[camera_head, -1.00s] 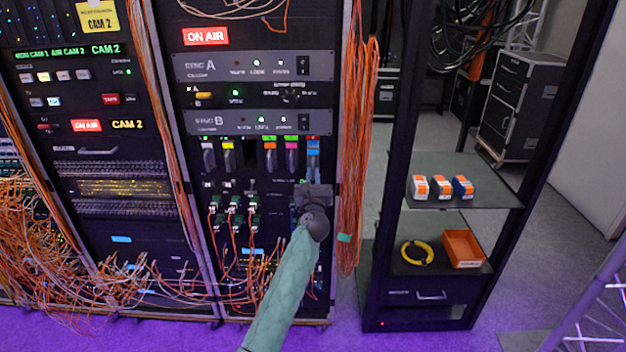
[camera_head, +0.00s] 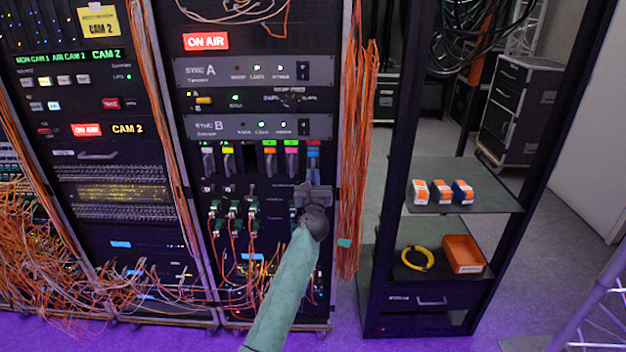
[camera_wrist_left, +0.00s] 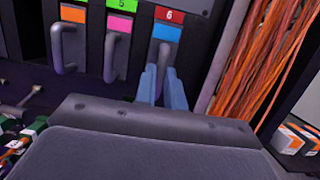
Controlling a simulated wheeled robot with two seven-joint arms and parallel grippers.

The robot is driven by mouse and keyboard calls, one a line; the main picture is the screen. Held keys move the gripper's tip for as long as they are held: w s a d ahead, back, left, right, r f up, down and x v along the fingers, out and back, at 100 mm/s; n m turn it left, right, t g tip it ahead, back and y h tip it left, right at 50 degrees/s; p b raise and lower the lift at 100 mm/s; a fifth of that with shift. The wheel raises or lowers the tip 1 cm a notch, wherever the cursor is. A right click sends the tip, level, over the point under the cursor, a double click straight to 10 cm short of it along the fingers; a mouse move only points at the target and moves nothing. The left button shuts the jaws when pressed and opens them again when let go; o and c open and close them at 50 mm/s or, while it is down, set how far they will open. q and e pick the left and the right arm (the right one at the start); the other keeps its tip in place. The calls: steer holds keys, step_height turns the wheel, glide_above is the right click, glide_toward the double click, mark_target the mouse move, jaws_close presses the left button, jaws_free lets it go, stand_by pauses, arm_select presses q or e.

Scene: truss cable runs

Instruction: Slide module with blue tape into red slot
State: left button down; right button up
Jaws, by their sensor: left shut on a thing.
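The module with blue tape (camera_wrist_left: 167,33) stands upright directly below the red label marked 6 (camera_wrist_left: 169,15), at the right end of a row of modules. In the head view its blue tape (camera_head: 313,153) also shows under the red mark (camera_head: 313,144). My left gripper (camera_wrist_left: 163,88) is shut on this module's handle, with one finger on each side. In the head view my left gripper (camera_head: 313,180) covers the module's lower part. How deep the module sits in the red slot I cannot tell. My right gripper is not in view.
Modules with pink tape (camera_wrist_left: 119,24) and orange tape (camera_wrist_left: 73,14) stand close on the left. Orange cables (camera_head: 352,170) hang just right of the rack.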

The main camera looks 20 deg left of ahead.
arm_select(q)
steer(key=shift+w+a+b, duration=0.15)
steer(key=shift+w+a, duration=0.05)
steer(key=shift+w, duration=0.45)
steer(key=shift+w+a+b, duration=0.15)
steer(key=shift+w, duration=0.65)
steer(key=shift+a+r, duration=0.1)
steer(key=shift+r, duration=0.1)
steer(key=c, duration=1.8)
jaws_free()
steer(key=o, duration=0.4)
steer(key=shift+w+f, duration=0.15)
